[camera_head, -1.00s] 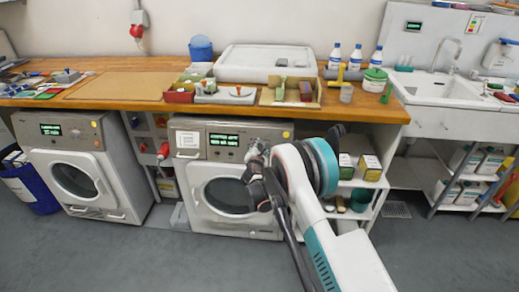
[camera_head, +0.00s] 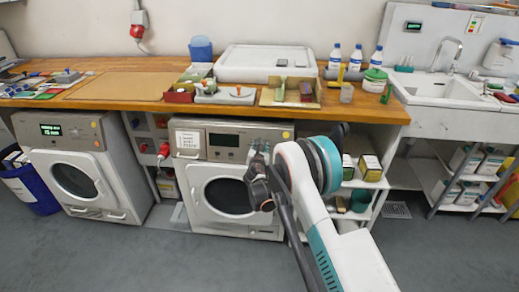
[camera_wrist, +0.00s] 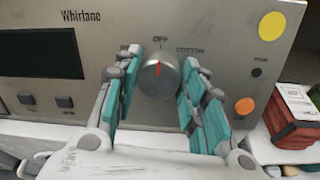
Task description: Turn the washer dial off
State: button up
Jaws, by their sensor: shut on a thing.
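The washer (camera_head: 222,185) in the middle of the head view has a grey control panel with a dark, blank display (camera_head: 224,140). In the wrist view the round silver dial (camera_wrist: 157,78) has its red mark pointing up at the OFF label. My gripper (camera_wrist: 157,92) has its teal-padded fingers on either side of the dial and is shut on it. The display also shows dark in the wrist view (camera_wrist: 40,54). In the head view my gripper (camera_head: 258,152) is at the right part of the panel, and the arm hides the dial.
A second machine (camera_head: 75,170) with a lit green display stands at the left. The wooden worktop (camera_head: 130,88) above holds trays and bottles. An orange button (camera_wrist: 245,106) and a yellow disc (camera_wrist: 271,26) are right of the dial. Open shelves (camera_head: 352,190) stand right of the washer.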

dwell(0.3)
jog(key=o, duration=1.1)
jog(key=v, duration=1.2)
